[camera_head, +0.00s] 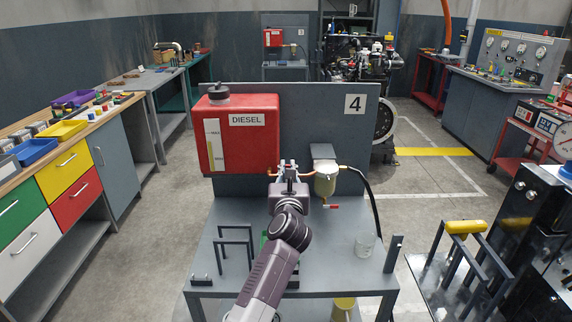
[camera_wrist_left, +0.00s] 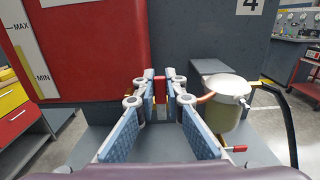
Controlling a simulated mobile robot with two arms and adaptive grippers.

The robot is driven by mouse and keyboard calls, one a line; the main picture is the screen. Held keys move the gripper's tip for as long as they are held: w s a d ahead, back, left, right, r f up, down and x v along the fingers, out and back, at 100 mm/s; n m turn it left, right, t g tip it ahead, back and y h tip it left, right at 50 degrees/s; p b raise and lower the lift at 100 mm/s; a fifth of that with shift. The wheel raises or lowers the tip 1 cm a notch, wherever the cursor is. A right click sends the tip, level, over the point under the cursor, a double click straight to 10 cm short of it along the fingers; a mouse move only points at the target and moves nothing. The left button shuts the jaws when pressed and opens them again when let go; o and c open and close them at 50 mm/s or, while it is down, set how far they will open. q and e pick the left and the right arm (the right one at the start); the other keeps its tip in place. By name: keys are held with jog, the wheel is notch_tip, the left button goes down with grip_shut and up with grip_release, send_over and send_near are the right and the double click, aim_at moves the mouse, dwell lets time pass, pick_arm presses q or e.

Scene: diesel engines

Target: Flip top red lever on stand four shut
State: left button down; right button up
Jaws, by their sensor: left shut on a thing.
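Stand four (camera_head: 330,130) is a grey panel and table with a "4" plate. My left gripper (camera_head: 289,176) is in front of the panel, just below the red diesel tank (camera_head: 238,133). In the left wrist view, its blue-padded fingers (camera_wrist_left: 160,80) are close together around a small red piece, the top red lever (camera_wrist_left: 160,96). The fingers hide most of this lever, so its angle is unclear. A second, lower red lever (camera_head: 333,206) sticks out sideways below the filter bowl (camera_head: 326,184); it also shows in the left wrist view (camera_wrist_left: 237,149). My right gripper is not in view.
Copper pipe runs beside the filter, and a black hose (camera_head: 372,205) hangs at its right. A yellow-topped frame (camera_head: 465,227) stands at the right.

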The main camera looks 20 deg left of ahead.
pick_arm(q)
jog(key=shift+f, duration=0.15)
jog(key=c, duration=2.3)
grip_release()
jog(key=shift+o, duration=0.2)
jog(key=v, duration=0.7)
jog(key=shift+s, duration=0.25)
jog(key=shift+d, duration=0.15)
